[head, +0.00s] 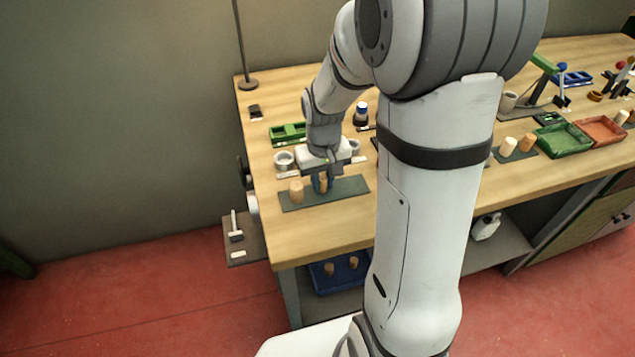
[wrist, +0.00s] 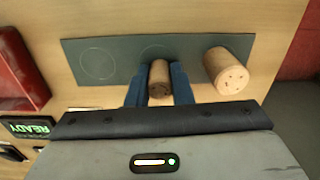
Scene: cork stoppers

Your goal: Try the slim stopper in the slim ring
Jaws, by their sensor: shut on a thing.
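A slim cork stopper (wrist: 159,80) is between the blue fingers of my gripper (wrist: 158,88), which are shut on it. It is at the middle circle of a dark green mat (wrist: 120,66); I cannot tell whether it touches the mat. A wider cork stopper (wrist: 228,70) stands on the mat just right of my gripper in the wrist view. In the head view my gripper (head: 321,184) is low over the mat (head: 351,188), and the wider stopper (head: 296,191) is left of it. Behind are a grey ring (head: 284,161) and another, partly hidden ring (head: 354,147). Which ring is slim is unclear.
A red container (wrist: 18,68) and a READY display (wrist: 28,127) show in the wrist view. The mat's outer circle (wrist: 97,64) is empty.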

